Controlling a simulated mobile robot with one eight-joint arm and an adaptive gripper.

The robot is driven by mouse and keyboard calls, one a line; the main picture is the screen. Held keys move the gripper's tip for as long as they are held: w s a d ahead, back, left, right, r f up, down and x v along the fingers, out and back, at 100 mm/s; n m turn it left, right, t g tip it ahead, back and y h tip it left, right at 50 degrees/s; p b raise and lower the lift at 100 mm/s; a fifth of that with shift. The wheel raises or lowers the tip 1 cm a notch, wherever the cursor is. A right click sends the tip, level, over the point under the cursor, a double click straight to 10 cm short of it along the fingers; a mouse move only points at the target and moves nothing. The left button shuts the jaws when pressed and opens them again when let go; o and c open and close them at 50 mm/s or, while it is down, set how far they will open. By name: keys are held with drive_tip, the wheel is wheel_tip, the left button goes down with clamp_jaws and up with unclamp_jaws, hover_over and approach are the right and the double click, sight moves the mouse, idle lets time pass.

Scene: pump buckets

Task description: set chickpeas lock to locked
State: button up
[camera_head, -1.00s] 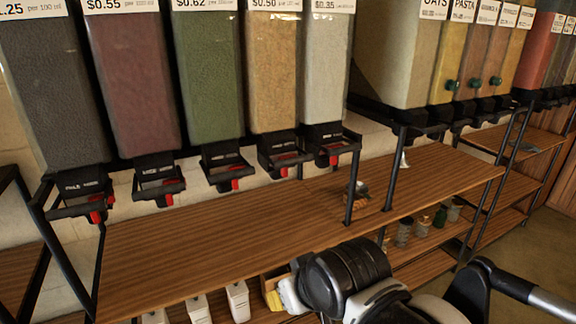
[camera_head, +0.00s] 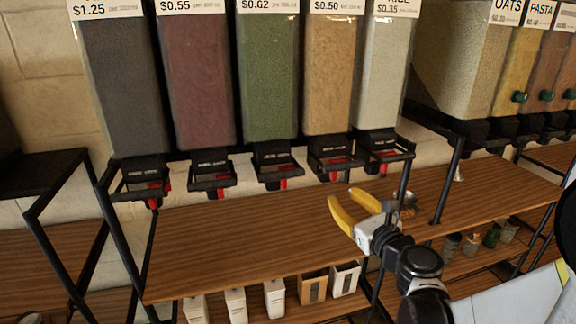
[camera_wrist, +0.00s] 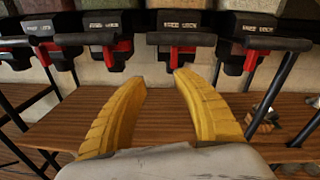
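A row of clear dispensers has black outlets with red levers below. The chickpeas name cannot be read on any label. The tan-filled bin (camera_head: 333,75) is marked $0.50, but I cannot tell if it holds chickpeas. Its red lever (camera_head: 333,174) hangs under its black outlet; the lock's setting cannot be made out. My gripper (camera_head: 342,195) has yellow fingers, spread apart and empty, in front of and below the outlets. In the wrist view the open gripper (camera_wrist: 161,80) points at the outlets, with a red lever (camera_wrist: 176,55) just beyond the fingertips, apart from them.
A wooden shelf (camera_head: 240,240) runs under the outlets, on a black metal frame (camera_head: 128,255). White containers (camera_head: 236,303) stand on a lower shelf. A small metal item (camera_head: 408,205) lies on the shelf to the right of my gripper. More dispensers (camera_head: 460,60) stand at the right.

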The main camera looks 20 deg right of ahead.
sight(335, 175)
drive_tip(key=w+m, duration=0.1)
drive_tip(key=w, duration=0.2)
drive_tip(key=w+d+m+b, duration=0.1)
drive_tip(key=w, duration=0.3)
drive_tip(key=w+d+m+h+b, duration=0.1)
drive_tip(key=w, duration=0.2)
drive_tip(key=shift+w+d+r+t, duration=0.15)
drive_tip(key=shift+w+t, duration=0.15)
drive_tip(key=shift+w, duration=0.1)
clamp_jaws()
